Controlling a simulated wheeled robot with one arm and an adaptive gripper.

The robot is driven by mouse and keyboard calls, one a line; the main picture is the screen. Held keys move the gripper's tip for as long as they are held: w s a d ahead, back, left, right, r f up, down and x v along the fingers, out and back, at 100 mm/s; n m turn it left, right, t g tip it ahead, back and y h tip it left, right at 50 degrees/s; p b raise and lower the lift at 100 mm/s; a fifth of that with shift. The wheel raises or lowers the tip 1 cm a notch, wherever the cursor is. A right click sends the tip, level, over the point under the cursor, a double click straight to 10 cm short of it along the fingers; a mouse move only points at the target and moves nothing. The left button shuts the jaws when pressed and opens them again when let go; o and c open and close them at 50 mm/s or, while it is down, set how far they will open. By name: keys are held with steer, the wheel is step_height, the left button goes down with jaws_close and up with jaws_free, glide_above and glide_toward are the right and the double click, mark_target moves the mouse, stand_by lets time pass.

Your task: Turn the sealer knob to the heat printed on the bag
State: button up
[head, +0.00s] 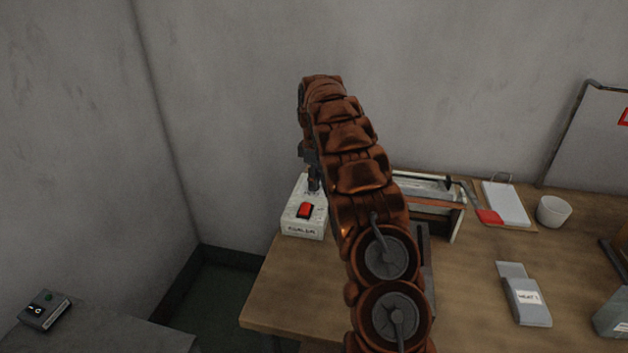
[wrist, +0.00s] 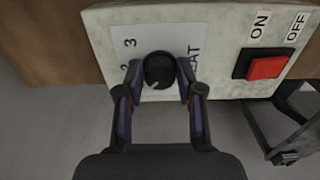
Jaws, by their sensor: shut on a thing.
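The sealer's control box (head: 296,221) is off-white and stands at the left end of the wooden table, with a red switch (head: 305,210) on top. In the wrist view the black round knob (wrist: 159,70) sits on a white label with a 3 and part of the word HEAT showing. My gripper (wrist: 159,78) is shut on the knob, one finger on each side. A light pointer mark shows on the knob's lower part. The grey bag (head: 527,300) lies on the table at the right, its white label reading what looks like HEAT 1. My arm hides part of the sealer (head: 455,222).
A white pad (head: 505,204), a red-ended tool (head: 488,216) and a white cup (head: 554,211) stand at the back right. A grey box (head: 613,314) is at the right edge. A small dark control box (head: 45,309) sits on a grey surface at lower left.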

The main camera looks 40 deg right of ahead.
steer(key=c, duration=0.4)
steer(key=shift+m, duration=0.4)
steer(key=m+b, duration=0.1)
steer(key=m, duration=0.1)
steer(key=shift+a+f+m, duration=0.1)
steer(key=shift+m, duration=0.3)
steer(key=m+b, duration=0.1)
steer(key=m, duration=0.3)
steer(key=shift+m+b, duration=0.3)
steer(key=shift+b, duration=0.05)
steer(key=m+b, duration=0.1)
steer(key=m, duration=0.4)
steer(key=m+b, duration=0.1)
steer(key=m, duration=0.3)
steer(key=shift+m, duration=0.3)
